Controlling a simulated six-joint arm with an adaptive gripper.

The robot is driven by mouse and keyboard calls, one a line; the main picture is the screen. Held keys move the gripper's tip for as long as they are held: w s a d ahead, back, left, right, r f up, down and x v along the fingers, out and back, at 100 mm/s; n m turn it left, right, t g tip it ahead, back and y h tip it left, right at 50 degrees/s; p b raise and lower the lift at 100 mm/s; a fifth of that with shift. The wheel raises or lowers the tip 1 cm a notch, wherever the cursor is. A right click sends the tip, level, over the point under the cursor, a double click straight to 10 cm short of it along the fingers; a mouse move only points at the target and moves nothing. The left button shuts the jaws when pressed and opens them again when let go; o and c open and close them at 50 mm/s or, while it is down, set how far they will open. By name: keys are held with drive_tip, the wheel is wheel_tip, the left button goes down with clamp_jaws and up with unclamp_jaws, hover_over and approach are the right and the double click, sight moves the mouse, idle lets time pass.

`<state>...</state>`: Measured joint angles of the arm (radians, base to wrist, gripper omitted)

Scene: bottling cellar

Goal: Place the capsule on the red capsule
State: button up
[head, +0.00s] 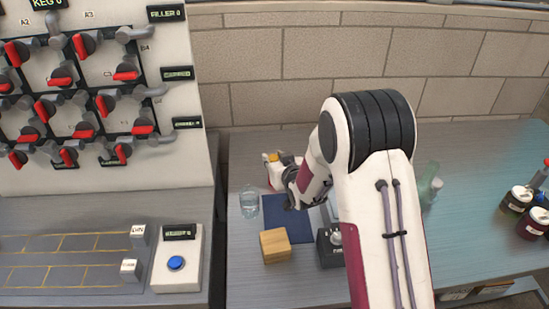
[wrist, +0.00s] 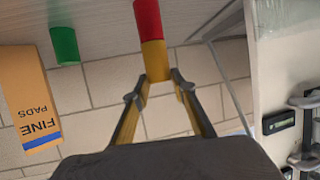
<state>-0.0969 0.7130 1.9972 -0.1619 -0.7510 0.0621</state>
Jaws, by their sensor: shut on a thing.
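The red capsule (wrist: 148,18) is at the top of the wrist view, which shows the table above and the wall below. The yellow capsule (wrist: 155,58) is between the fingertips of my gripper (wrist: 158,83), which is shut on it. The yellow capsule's end meets the red capsule's end in line in the picture; I cannot tell whether they touch. A green capsule (wrist: 64,45) stands apart to the left. In the head view my gripper (head: 282,168) is at the back of the bench, partly hidden by my arm, and the capsules are too small to make out clearly.
An orange pads box (wrist: 27,90) is left in the wrist view. In the head view a glass (head: 249,202), a blue mat (head: 283,212), a wooden block (head: 275,245) and a dark knobbed box (head: 330,250) are near my arm. Dark jars (head: 517,198) stand far right.

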drive_tip(key=shift+f, duration=0.1)
drive_tip(key=o, duration=0.6)
drive_tip(key=shift+r, duration=0.2)
drive_tip(key=shift+v, duration=6.05)
drive_tip(key=shift+w, duration=0.1)
drive_tip(key=shift+r, duration=0.15)
